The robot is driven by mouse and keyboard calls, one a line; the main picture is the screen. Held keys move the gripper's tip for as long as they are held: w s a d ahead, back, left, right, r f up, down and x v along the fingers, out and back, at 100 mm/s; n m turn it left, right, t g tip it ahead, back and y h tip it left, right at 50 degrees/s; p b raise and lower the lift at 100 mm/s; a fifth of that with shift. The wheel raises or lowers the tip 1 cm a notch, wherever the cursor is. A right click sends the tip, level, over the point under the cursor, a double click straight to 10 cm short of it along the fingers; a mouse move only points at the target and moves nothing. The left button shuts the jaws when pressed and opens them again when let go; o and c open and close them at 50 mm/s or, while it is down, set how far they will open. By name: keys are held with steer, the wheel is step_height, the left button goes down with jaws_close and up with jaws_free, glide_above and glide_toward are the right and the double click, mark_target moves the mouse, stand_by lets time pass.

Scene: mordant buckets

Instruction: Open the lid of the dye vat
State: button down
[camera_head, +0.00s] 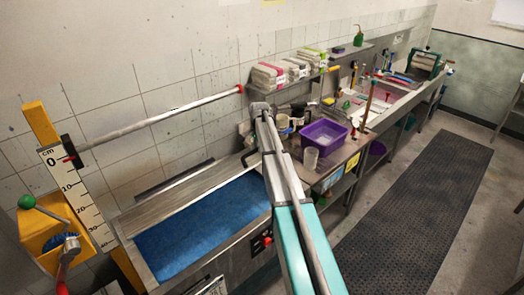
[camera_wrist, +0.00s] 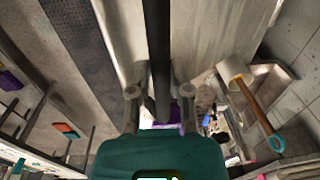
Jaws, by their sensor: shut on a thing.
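The dye vat (camera_head: 262,222) is a long steel trough at lower left in the head view, with blue showing in its open top. A grey streaked panel (camera_head: 180,195), seemingly its lid, lies along the wall side of the blue; its exact tilt is unclear. My gripper (camera_wrist: 159,97) is shut on a dark bar (camera_wrist: 158,45), which looks like the lid's handle, passing between its fingers in the wrist view. A pale panel lies beyond the bar. In the head view my arm hides the vat's right end and most of the grip.
A purple tub (camera_head: 323,134) and a clear beaker (camera_head: 310,158) stand on the bench right of my arm. A white-grey rod (camera_head: 160,118) and a centimetre scale (camera_head: 75,190) are at left. A dark floor mat (camera_head: 415,200) lies in the clear aisle.

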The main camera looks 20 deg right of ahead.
steer(key=shift+w+a+r+p, duration=0.3)
steer(key=shift+w+r+p, duration=0.15)
steer(key=shift+w+r, duration=0.2)
steer(key=shift+w+a+r+p, duration=0.25)
steer(key=shift+w+r+p, duration=0.15)
steer(key=shift+w+r, duration=0.2)
steer(key=shift+f, duration=0.1)
steer(key=c, duration=0.9)
jaws_free()
steer(key=o, duration=0.3)
steer(key=shift+w+f, duration=0.25)
steer(key=shift+s+r, duration=0.15)
steer(key=shift+s, duration=0.05)
steer(key=shift+d, duration=0.1)
